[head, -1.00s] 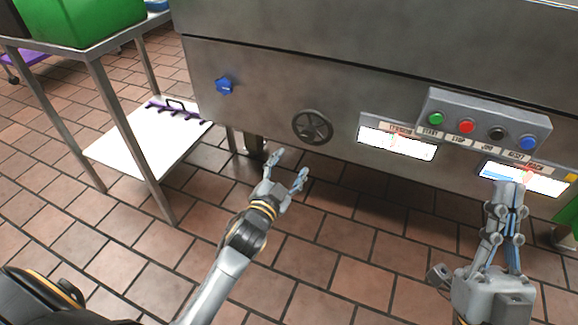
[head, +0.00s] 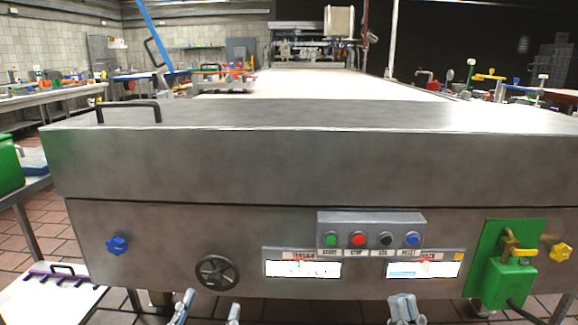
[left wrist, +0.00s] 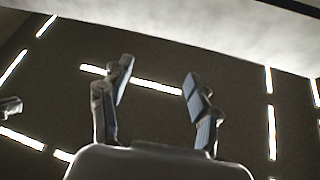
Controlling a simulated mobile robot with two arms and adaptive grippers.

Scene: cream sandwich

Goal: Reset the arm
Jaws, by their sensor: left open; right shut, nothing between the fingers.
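My left gripper (head: 207,308) shows at the bottom edge of the head view, below the handwheel and in front of the steel machine (head: 180,235). Its two fingers are apart with nothing between them. In the left wrist view the open fingers (left wrist: 155,95) point up toward a dark ceiling with bright light strips. My right gripper (head: 406,308) is at the bottom edge of the head view, below the right display. Its fingers are together and hold nothing. Both arms are otherwise below the picture.
The machine front carries a button box (head: 371,230), a black handwheel (head: 217,271), a blue knob (head: 117,245), and a green switch box (head: 508,280). A long pale conveyor (head: 330,84) runs back behind it. A steel cart with a white lower shelf (head: 45,300) stands at left.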

